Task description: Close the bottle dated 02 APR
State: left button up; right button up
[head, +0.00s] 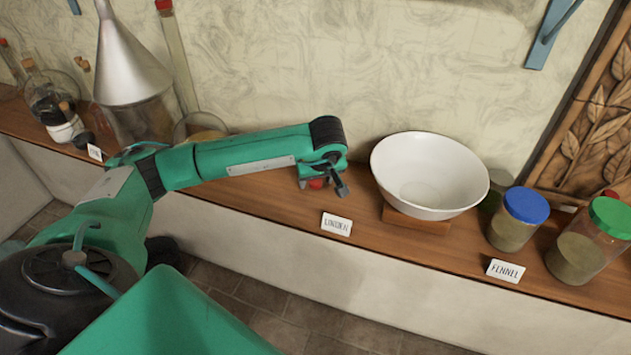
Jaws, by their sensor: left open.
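My left gripper (325,184) hangs over the wooden shelf, left of a white bowl, with its jaws open. Corked glass bottles (43,92) stand at the far left of the shelf, partly cut off or overlapping. My right gripper is not in view.
The white bowl (430,172) sits on a wooden block. Right of it stand a blue-lidded jar (513,222) and a green-lidded jar (588,243). Cards (336,224) and (505,270) line the shelf edge (270,212). A metal funnel (128,65) stands left, behind my arm.

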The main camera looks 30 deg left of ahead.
pick_arm(q)
jog(key=shift+c, duration=0.2)
jog(key=c, duration=1)
jog(key=shift+r, duration=0.15)
jog(key=shift+r+b, duration=0.3)
jog(key=shift+r, duration=0.3)
notch_tip(320, 180, up, 13)
jog(key=b, duration=0.4)
notch_tip(320, 180, up, 4)
send_over(317, 183)
jog(key=shift+s+r+p, duration=0.1)
jog(key=shift+r+p, duration=0.25)
jog(key=shift+r, duration=0.45)
